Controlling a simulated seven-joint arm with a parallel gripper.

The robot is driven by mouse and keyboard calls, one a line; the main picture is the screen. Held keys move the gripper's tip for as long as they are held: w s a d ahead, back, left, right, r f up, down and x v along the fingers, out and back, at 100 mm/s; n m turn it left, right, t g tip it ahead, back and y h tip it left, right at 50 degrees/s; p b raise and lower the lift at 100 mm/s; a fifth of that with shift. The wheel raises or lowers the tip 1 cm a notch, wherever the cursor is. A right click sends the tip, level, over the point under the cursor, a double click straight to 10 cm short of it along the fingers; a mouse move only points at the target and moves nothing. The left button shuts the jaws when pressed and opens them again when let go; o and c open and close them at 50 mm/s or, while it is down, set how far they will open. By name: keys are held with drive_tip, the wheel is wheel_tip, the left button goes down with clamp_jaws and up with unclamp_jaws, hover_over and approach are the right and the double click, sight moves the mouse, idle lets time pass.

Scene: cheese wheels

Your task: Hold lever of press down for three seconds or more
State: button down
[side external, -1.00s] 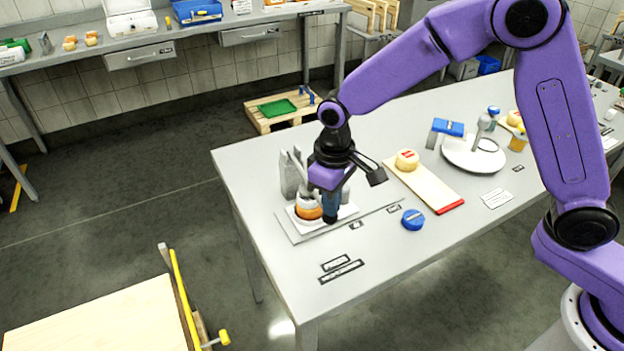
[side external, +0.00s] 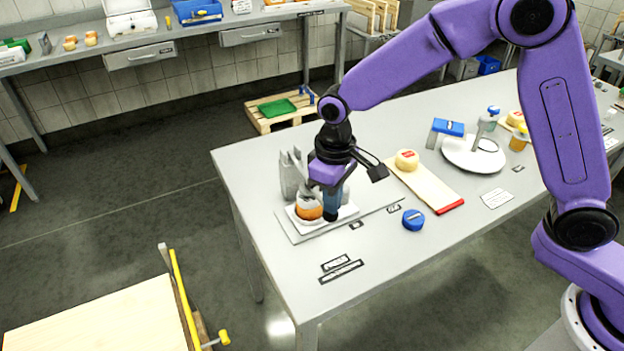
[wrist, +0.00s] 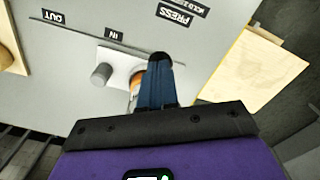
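An orange cheese (side external: 308,208) sits on the base; a little orange also shows in the wrist view (wrist: 136,82). My gripper (side external: 331,212) is directly over the press, pointing down beside the cheese. In the wrist view, its blue fingers (wrist: 160,62) lie together with no visible gap and nothing seen between them. A grey round knob (wrist: 101,74) is left of the fingers. The lever is mostly hidden by my gripper, and I cannot tell whether they touch.
A cheese wheel (side external: 407,159) sits on a pale board (side external: 430,186) right of the press. A blue round item (side external: 413,219) lies in front of it. A white round plate (side external: 470,157) stands farther right.

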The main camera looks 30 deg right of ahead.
wheel_tip(320, 180, up, 9)
idle(1.8)
drive_tip(key=shift+r, duration=0.1)
idle(0.4)
drive_tip(key=s+d+n, duration=0.3)
drive_tip(key=s+d, duration=0.7)
drive_tip(key=s, duration=0.3)
drive_tip(key=s+d+f+n, duration=0.1)
drive_tip(key=s+d+n, duration=0.2)
drive_tip(key=s+d, duration=0.7)
drive_tip(key=s, duration=0.3)
drive_tip(key=shift+s+d+f+n, duration=0.3)
